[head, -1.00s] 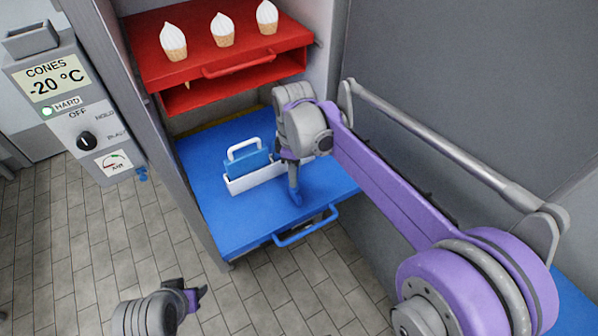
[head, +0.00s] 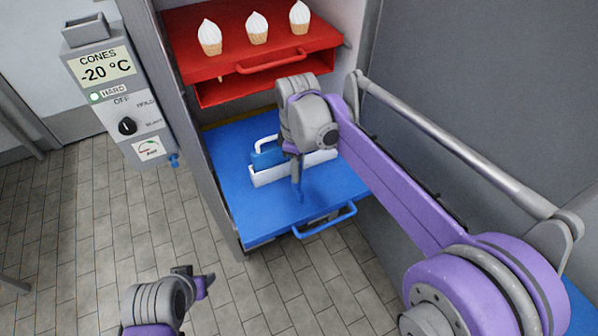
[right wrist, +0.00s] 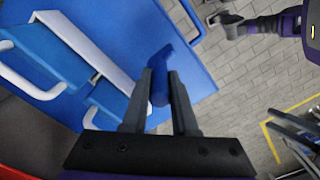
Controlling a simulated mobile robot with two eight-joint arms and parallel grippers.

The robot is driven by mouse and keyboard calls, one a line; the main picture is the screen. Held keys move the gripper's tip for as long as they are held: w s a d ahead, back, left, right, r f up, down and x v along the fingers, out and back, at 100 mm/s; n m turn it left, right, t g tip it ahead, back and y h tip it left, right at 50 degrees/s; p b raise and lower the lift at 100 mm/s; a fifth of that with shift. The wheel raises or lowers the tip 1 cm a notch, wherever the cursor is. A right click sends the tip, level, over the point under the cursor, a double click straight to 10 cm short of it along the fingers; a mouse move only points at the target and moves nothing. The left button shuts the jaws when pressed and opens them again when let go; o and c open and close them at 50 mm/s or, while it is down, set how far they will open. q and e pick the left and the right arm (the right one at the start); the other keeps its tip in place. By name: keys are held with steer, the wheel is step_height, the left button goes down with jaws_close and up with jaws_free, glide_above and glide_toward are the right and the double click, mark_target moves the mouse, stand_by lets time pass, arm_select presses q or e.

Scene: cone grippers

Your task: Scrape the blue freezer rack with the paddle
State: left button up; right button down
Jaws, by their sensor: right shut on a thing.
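The blue freezer rack (head: 250,213) is a flat blue shelf pulled out below a red one, with a blue handle (head: 325,222) at its front. My right gripper (head: 293,150) is over it, shut on a blue paddle (head: 297,178) that points down to the rack. In the right wrist view the paddle (right wrist: 160,88) sits between the fingers; whether its tip touches the rack I cannot tell. My left gripper (head: 204,284) is low, in front of the cabinet and away from the rack; its jaws are unclear.
A white trough (head: 270,176) stands on the rack, with a blue piece with a white handle (head: 267,157) at it, partly behind my gripper. Above is the red rack (head: 215,65) with white cones. A control box (head: 110,85) is at the left.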

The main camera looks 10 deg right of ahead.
steer(key=r, duration=0.1)
steer(key=r+p, duration=0.1)
steer(key=r, duration=0.1)
steer(key=shift+a, duration=0.2)
steer(key=shift+d+r+p, duration=0.15)
steer(key=shift+r+p, duration=0.4)
steer(key=shift+r, duration=0.3)
arm_select(q)
steer(key=r, duration=0.3)
steer(key=shift+w+d+r, duration=0.2)
steer(key=shift+w+d, duration=0.1)
steer(key=shift+d, duration=0.1)
arm_select(e)
steer(key=shift+f, duration=0.1)
